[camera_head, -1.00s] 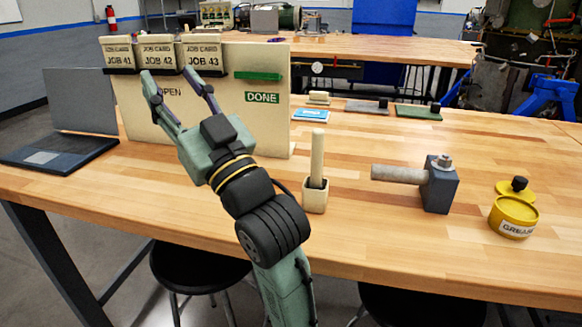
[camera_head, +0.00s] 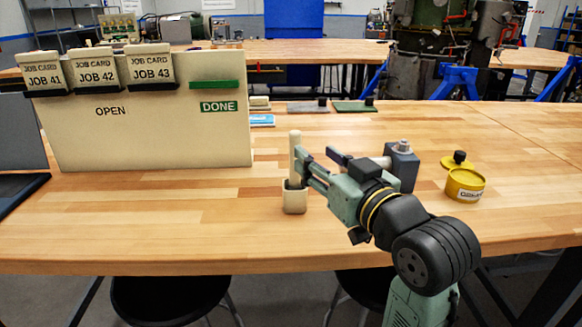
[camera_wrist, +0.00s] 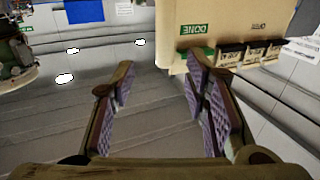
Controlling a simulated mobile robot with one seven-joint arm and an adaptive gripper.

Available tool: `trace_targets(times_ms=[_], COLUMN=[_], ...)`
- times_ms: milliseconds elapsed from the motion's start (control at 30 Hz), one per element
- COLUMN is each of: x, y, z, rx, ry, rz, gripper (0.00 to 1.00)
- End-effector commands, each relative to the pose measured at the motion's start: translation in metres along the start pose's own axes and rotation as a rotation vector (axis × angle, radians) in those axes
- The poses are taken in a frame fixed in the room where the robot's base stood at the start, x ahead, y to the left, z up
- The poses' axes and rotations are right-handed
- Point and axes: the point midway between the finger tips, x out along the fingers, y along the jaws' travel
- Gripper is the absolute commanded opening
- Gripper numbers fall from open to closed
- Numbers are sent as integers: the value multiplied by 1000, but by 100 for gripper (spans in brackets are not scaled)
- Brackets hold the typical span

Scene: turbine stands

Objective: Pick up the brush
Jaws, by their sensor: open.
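The brush (camera_head: 295,150) shows as a pale upright handle standing in a small cream square holder (camera_head: 294,200) on the wooden table; its lower end is hidden inside the holder. My gripper (camera_head: 317,152) is open, its fingers pointing left and away. In the head view, one fingertip appears right beside the brush handle, and I cannot tell whether they touch. In the wrist view my gripper (camera_wrist: 160,75) has its two purple-padded fingers spread with nothing between them. I cannot make out the brush in the wrist view.
A cream board (camera_head: 150,140) with job cards stands left. A grey block with a rod (camera_head: 402,165) is partly behind my gripper. A yellow grease tin (camera_head: 465,186) and its lid (camera_head: 458,161) are at right. The table front (camera_head: 150,235) is clear.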

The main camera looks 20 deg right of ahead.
Motion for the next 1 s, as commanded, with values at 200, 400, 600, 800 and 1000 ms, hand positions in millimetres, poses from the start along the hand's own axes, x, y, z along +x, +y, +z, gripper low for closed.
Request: trace_targets(times_ms=[200, 400, 600, 800, 1000], x=[28, 47, 76, 84, 83], y=[-1, -4, -7, -7, -7], z=[-1, -4, -3, -2, -1], rx=[0, 1, 1, -1, -1], ry=[0, -1, 0, 1, 2], rz=[-2, -3, -1, 0, 0], gripper=[42, 42, 42, 42, 37])
